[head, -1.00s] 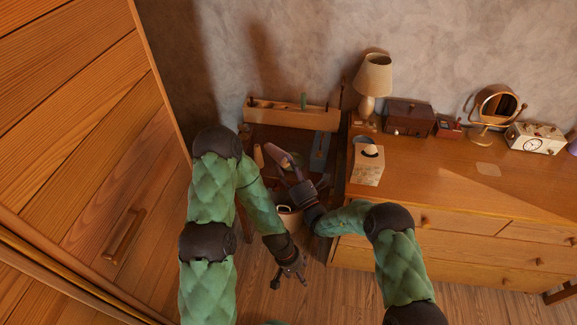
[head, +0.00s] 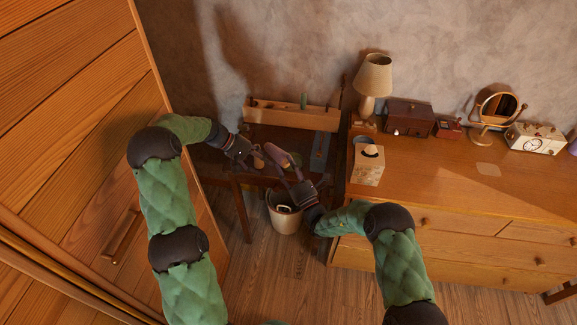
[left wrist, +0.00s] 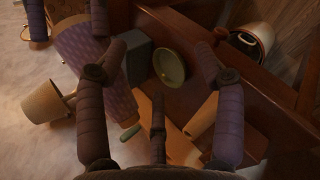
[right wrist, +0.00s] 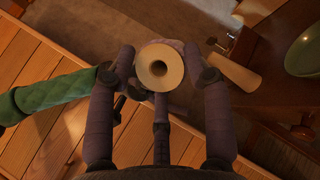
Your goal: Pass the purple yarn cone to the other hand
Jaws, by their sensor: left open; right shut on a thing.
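The purple yarn cone (head: 275,155) is held up over the small dark table, tilted, in my right gripper (head: 292,174). In the right wrist view the tan ring-shaped end of the cone (right wrist: 160,68) faces the camera, between the fingers (right wrist: 160,75). My left gripper (head: 246,152) is open and empty, just left of the cone. Part of the cone is hidden by the fingers.
The dark table (head: 262,180) carries a wooden rack (head: 292,114) at its back. A green dish (left wrist: 169,67) lies below my left gripper. A bucket (head: 284,220) stands on the floor. The dresser (head: 435,190) with a tissue box (head: 366,172) and lamp (head: 375,75) is at right; a wooden cabinet (head: 70,130) at left.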

